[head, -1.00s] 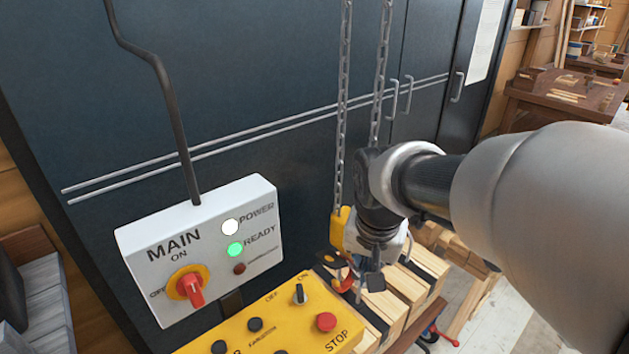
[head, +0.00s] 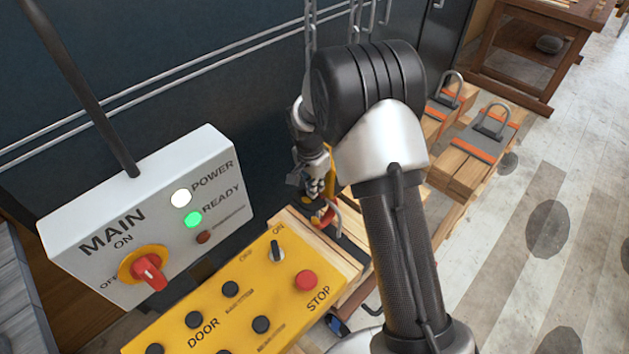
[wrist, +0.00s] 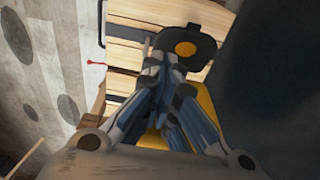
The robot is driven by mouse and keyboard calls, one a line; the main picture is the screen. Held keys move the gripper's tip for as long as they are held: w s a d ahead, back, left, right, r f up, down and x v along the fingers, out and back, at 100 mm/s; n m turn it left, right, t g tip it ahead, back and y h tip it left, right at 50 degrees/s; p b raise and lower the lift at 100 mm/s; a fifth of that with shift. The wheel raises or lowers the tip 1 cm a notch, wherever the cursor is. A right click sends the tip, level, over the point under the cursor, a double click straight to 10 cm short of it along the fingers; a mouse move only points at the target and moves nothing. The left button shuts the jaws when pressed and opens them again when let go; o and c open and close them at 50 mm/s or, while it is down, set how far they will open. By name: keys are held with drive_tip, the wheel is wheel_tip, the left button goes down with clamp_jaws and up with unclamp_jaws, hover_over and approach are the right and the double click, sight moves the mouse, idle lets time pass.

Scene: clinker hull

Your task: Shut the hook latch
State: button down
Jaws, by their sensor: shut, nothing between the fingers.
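The yellow hook block (head: 331,172) hangs on chains, low over the wooden load, and is partly hidden by my arm and gripper. A red part (head: 325,216) shows at its lower end, beside a curved grey metal piece (head: 338,216). I cannot tell which is the latch or whether it stands open. My gripper (head: 297,181) is close to the left side of the block; I cannot tell if they touch. In the wrist view my gripper (wrist: 162,78) is shut and empty, with a yellow surface (wrist: 207,98) behind its fingers and a black plate with an orange disc (wrist: 186,48) past them.
A yellow control panel (head: 222,318) with knobs and a red stop button is in front. A white MAIN switch box (head: 100,225) is at left. The dark cabinet (head: 225,100) stands behind.

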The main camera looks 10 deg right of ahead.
sight(307, 211)
drive_tip(key=f, duration=0.4)
drive_tip(key=f+b, duration=0.1)
drive_tip(key=shift+w+d+f, duration=0.25)
drive_tip(key=shift+f, duration=0.15)
drive_tip(key=shift+s+a+f+b, duration=0.25)
drive_tip(key=shift+a+f+b, duration=0.1)
drive_tip(key=shift+b, duration=0.1)
idle(0.3)
drive_tip(key=shift+s+a+f+b, duration=0.35)
drive_tip(key=shift+a+f+b, duration=0.15)
drive_tip(key=shift+f+b, duration=0.25)
drive_tip(key=shift+s+a+f+b, duration=0.25)
drive_tip(key=shift+a+f+b, duration=0.1)
drive_tip(key=shift+f+b, duration=0.3)
drive_tip(key=shift+s+a+f+b, duration=0.2)
drive_tip(key=shift+a+f+b, duration=0.15)
drive_tip(key=shift+f+b, duration=0.25)
drive_tip(key=shift+r, duration=0.1)
